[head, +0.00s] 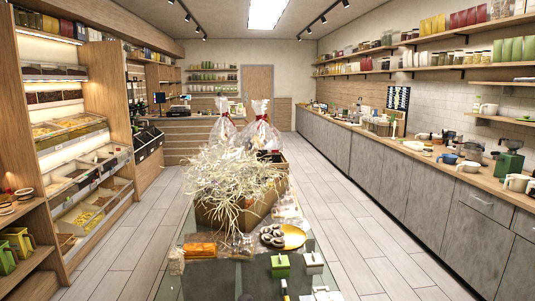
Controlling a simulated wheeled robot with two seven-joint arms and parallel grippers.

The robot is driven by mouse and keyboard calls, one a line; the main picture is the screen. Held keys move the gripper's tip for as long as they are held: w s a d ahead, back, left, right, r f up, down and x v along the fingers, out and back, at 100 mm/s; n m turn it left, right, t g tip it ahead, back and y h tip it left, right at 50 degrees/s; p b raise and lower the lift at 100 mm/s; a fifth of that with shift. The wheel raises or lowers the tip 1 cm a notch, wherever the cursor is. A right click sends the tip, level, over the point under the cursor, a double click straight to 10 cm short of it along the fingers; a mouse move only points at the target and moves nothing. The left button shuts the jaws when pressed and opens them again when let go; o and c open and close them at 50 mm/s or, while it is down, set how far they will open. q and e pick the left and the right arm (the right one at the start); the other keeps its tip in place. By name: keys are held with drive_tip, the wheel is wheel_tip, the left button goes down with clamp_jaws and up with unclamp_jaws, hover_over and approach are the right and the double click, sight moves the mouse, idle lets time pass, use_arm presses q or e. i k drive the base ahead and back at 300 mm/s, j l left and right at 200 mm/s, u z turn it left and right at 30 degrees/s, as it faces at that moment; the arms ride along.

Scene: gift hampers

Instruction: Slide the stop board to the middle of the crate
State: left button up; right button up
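A brown wooden crate (262,212) stands on the table in the middle of the view. Pale shredded filler (228,178) heaps over it and hangs down its front and left side, hiding most of its inside. I cannot make out a stop board; if one is in the crate, the filler hides it. Neither of my grippers shows in this view.
Two clear wrapped bags with red ties (262,132) stand behind the crate, near a dark box (282,157). Floor is clear on both sides.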

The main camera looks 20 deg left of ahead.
sight(276, 158)
drive_tip(key=l+z, duration=0.5)
drive_tip(key=z, duration=0.2)
drive_tip(key=l+z, duration=0.2)
drive_tip(key=z, duration=0.15)
drive_tip(key=i+l, duration=0.65)
drive_tip(key=i+l+z, duration=0.15)
drive_tip(key=i+l, duration=0.5)
drive_tip(key=i+j+u, duration=0.15)
drive_tip(key=i+u, duration=1.05)
drive_tip(key=i+l+u, duration=0.25)
drive_tip(key=i+u, duration=0.5)
drive_tip(key=i, duration=1.35)
drive_tip(key=i+u, duration=0.15)
drive_tip(key=i, duration=0.7)
drive_tip(key=i+l+u, duration=0.15)
drive_tip(key=i, duration=0.65)
